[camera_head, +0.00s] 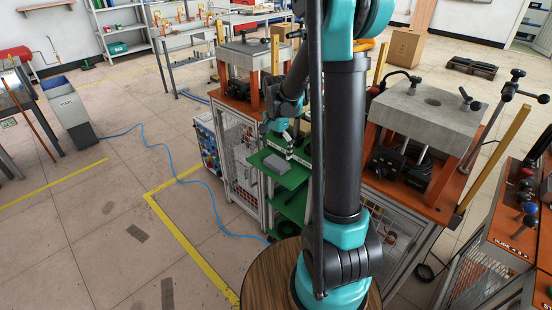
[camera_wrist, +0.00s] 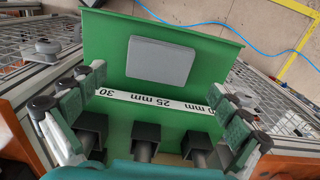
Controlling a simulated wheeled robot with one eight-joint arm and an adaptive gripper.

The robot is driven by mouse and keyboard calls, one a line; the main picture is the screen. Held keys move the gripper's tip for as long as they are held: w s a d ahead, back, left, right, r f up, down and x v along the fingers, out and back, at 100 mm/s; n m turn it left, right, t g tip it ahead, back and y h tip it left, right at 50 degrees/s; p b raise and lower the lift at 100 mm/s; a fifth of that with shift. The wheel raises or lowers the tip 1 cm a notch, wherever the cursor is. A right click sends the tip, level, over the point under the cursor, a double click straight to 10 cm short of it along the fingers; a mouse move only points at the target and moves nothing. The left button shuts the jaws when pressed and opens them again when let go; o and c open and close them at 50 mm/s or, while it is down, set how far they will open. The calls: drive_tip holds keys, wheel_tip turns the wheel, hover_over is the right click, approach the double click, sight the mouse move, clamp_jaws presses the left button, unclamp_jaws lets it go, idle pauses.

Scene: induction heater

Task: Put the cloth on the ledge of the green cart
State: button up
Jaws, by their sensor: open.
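A grey, flat, rectangular folded cloth (camera_wrist: 161,61) lies on the green surface beyond the white marked strip in the wrist view. In the head view the cloth (camera_head: 277,164) lies on the upper shelf of the green cart (camera_head: 297,179). The cart's green surface (camera_wrist: 105,40) extends around the cloth in the wrist view, with a raised rim at its far edge. My gripper (camera_wrist: 156,94) is open and empty, its fingers spread to either side of the strip. The cloth is apart from the fingers. In the head view my gripper (camera_head: 290,142) is above the cart, partly hidden by my arm.
The white strip (camera_wrist: 155,102) reads "25 mm" and "30". Dark square-topped holders (camera_wrist: 146,135) stand below it. Mesh-sided machine stands (camera_head: 240,160) flank the cart closely, with another stand (camera_head: 400,225) on the right. A blue hose (camera_head: 165,145) crosses open floor at left.

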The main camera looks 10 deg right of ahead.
sight(276, 162)
wheel_tip(276, 162, up, 6)
drive_tip(key=r, duration=0.1)
drive_tip(key=s+d+f+n+t, duration=0.1)
drive_tip(key=s+f+n, duration=0.1)
drive_tip(key=s, duration=0.5)
drive_tip(key=s+d+f+n+t, duration=0.1)
drive_tip(key=s+d+f+n, duration=0.1)
drive_tip(key=s+n, duration=0.3)
drive_tip(key=s+d+f+n+t, duration=0.1)
drive_tip(key=s+f+n+t, duration=0.1)
drive_tip(key=s, duration=0.7)
drive_tip(key=shift+s+d+f+n, duration=0.2)
drive_tip(key=shift+s+f+n, duration=0.2)
drive_tip(key=shift+f+n, duration=0.4)
drive_tip(key=shift+r, duration=0.1)
